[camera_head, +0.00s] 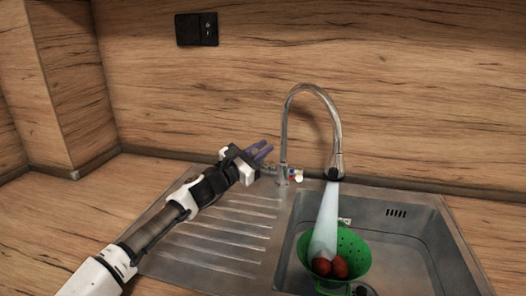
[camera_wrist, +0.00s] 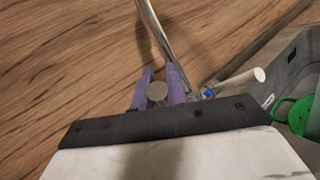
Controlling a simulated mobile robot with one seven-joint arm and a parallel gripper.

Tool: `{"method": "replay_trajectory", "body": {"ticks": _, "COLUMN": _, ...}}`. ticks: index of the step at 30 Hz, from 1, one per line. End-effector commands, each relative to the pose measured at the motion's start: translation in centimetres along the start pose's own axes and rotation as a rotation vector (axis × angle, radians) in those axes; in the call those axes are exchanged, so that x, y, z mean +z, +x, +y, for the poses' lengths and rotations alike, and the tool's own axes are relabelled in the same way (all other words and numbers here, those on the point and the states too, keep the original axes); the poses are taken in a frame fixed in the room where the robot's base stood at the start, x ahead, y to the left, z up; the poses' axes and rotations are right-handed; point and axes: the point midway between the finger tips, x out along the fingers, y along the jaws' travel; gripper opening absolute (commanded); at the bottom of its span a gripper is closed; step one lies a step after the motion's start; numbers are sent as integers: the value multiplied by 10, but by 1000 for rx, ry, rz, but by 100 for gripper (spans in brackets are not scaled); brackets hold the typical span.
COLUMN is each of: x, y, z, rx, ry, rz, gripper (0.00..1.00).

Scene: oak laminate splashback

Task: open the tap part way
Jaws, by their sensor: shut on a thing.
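The chrome gooseneck tap (camera_head: 285,130) stands behind the sink, and a pale stream of water (camera_head: 326,220) runs from its spout. My gripper (camera_head: 263,150) is at the left of the tap's base. In the wrist view its purple fingers (camera_wrist: 158,88) are shut on the tap handle, whose round grey end (camera_wrist: 157,92) shows between them. The handle's join to the tap is mostly hidden.
A green colander (camera_head: 352,250) with red round items (camera_head: 330,267) stands in the sink basin (camera_head: 420,235) under the stream. The ribbed drainboard (camera_head: 225,235) lies below my arm and is clear. A black socket (camera_head: 196,29) is on the wood-look wall behind.

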Motion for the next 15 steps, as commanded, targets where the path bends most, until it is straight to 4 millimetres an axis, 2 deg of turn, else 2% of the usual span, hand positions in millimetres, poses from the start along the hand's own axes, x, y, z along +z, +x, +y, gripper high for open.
{"method": "replay_trajectory", "body": {"ticks": 1, "x": -1, "y": 0, "z": -1, "rx": -1, "ry": 0, "rz": 1, "gripper": 0}}
{"method": "replay_trajectory", "body": {"ticks": 2, "x": -1, "y": 0, "z": -1, "rx": -1, "ry": 0, "rz": 1, "gripper": 18}}
{"method": "replay_trajectory", "body": {"ticks": 6, "x": -1, "y": 0, "z": 0, "rx": 0, "ry": -1, "rz": 1, "gripper": 36}}
{"method": "replay_trajectory", "body": {"ticks": 15, "x": -1, "y": -2, "z": 0, "rx": 1, "ry": 0, "rz": 1, "gripper": 36}}
